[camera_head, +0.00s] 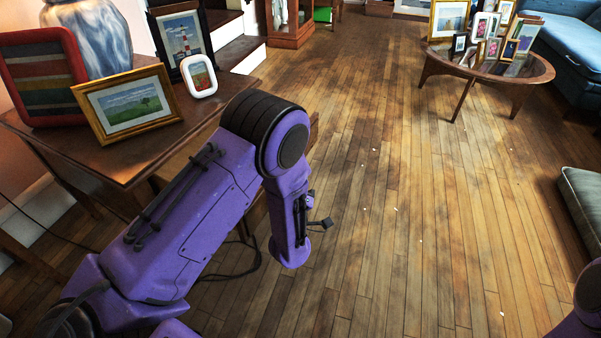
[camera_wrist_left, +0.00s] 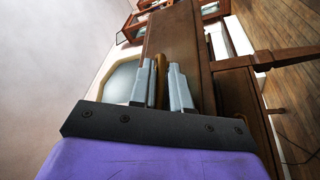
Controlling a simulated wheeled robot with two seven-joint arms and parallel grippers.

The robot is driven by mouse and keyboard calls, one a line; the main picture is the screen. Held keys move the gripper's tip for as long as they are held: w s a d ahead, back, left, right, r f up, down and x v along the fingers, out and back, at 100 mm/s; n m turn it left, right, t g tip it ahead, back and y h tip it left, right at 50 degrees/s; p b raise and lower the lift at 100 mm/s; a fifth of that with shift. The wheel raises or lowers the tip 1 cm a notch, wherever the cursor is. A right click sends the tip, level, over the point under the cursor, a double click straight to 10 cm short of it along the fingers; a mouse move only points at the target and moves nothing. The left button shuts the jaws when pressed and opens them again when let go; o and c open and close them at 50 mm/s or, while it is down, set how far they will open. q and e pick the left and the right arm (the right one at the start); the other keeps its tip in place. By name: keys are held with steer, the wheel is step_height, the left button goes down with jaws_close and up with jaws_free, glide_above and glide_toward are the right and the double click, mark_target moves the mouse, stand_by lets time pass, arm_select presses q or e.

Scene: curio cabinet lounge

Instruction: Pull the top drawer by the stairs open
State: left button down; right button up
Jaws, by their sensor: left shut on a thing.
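The wooden side table (camera_head: 125,150) by the stairs stands at the left in the head view. My purple left arm hides much of its drawer side. A strip of brown wood below the tabletop (camera_head: 185,160) and a brown edge past my elbow show there; how far the drawer is out is unclear. In the left wrist view my left gripper (camera_wrist_left: 163,85) is shut on a narrow golden-brown piece (camera_wrist_left: 161,68), seemingly the drawer handle, beside a brown wooden panel (camera_wrist_left: 195,60). The left gripper is hidden in the head view. My right gripper is out of view.
Picture frames, including a gold one (camera_head: 128,104) and a white one (camera_head: 199,76), and a blue-white vase (camera_head: 90,38) stand on the table. Stairs (camera_head: 236,52) rise behind. An oval table (camera_head: 486,66) stands far right.

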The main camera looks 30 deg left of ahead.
arm_select(q)
steer(key=shift+f, duration=0.1)
steer(key=c, duration=1.4)
jaws_free()
steer(key=shift+c, duration=0.2)
steer(key=shift+s, duration=0.1)
steer(key=p+v, duration=0.2)
steer(key=v, duration=0.8)
steer(key=shift+s, duration=0.2)
steer(key=shift+d, duration=0.1)
